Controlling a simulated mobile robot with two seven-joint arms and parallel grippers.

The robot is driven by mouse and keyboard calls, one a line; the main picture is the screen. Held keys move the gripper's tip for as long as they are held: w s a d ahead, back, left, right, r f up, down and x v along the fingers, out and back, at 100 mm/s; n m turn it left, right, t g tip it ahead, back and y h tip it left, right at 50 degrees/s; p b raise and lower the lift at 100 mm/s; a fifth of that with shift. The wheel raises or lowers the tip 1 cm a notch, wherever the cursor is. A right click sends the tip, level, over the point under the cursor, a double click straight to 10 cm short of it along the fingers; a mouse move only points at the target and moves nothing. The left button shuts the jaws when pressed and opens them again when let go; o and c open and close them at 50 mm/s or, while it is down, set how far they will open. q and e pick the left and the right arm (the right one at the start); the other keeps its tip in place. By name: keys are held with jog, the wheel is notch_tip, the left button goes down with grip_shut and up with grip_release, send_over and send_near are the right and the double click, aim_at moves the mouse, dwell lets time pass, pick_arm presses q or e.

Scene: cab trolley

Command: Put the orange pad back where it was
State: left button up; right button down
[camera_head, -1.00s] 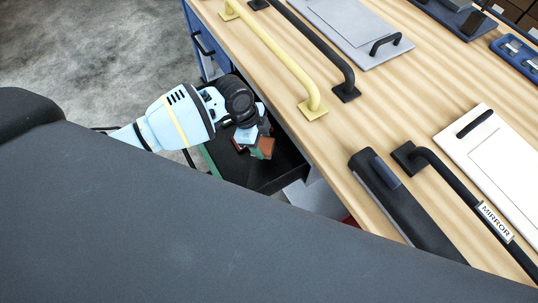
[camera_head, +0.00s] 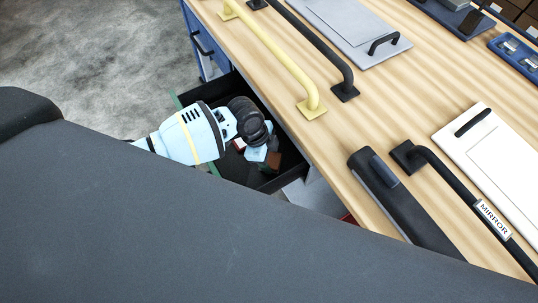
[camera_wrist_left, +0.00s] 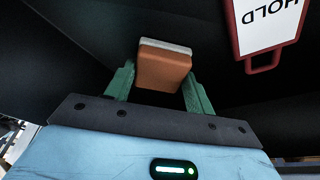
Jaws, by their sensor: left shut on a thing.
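The orange pad (camera_wrist_left: 163,70) is a small block with a pale grey layer on one side. In the left wrist view it sits between the two green fingers of my left gripper (camera_wrist_left: 158,80), which is shut on it. In the head view the pad (camera_head: 273,160) shows as a small orange-brown patch beside the fingers. My left gripper (camera_head: 261,152) is over the open black drawer (camera_head: 211,98) under the bench. The wrist partly hides the drawer's inside. I cannot tell whether the pad touches the drawer floor. My right gripper is not in view.
A red-framed tag reading HOLD (camera_wrist_left: 268,22) lies in the dark space ahead in the wrist view. The wooden bench top (camera_head: 330,130) edges the drawer on the right. A yellow handle (camera_head: 275,55) and a black handle (camera_head: 310,45) stand on it.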

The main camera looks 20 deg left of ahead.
pick_arm(q)
jog(key=shift+f, duration=0.15)
jog(key=o, duration=1)
jog(key=shift+o, duration=0.2)
jog(key=shift+r, duration=0.2)
jog(key=shift+a+r, duration=0.1)
jog(key=shift+r, duration=0.2)
jog(key=p+v, duration=0.1)
jog(key=v, duration=1)
jog(key=shift+p, duration=0.4)
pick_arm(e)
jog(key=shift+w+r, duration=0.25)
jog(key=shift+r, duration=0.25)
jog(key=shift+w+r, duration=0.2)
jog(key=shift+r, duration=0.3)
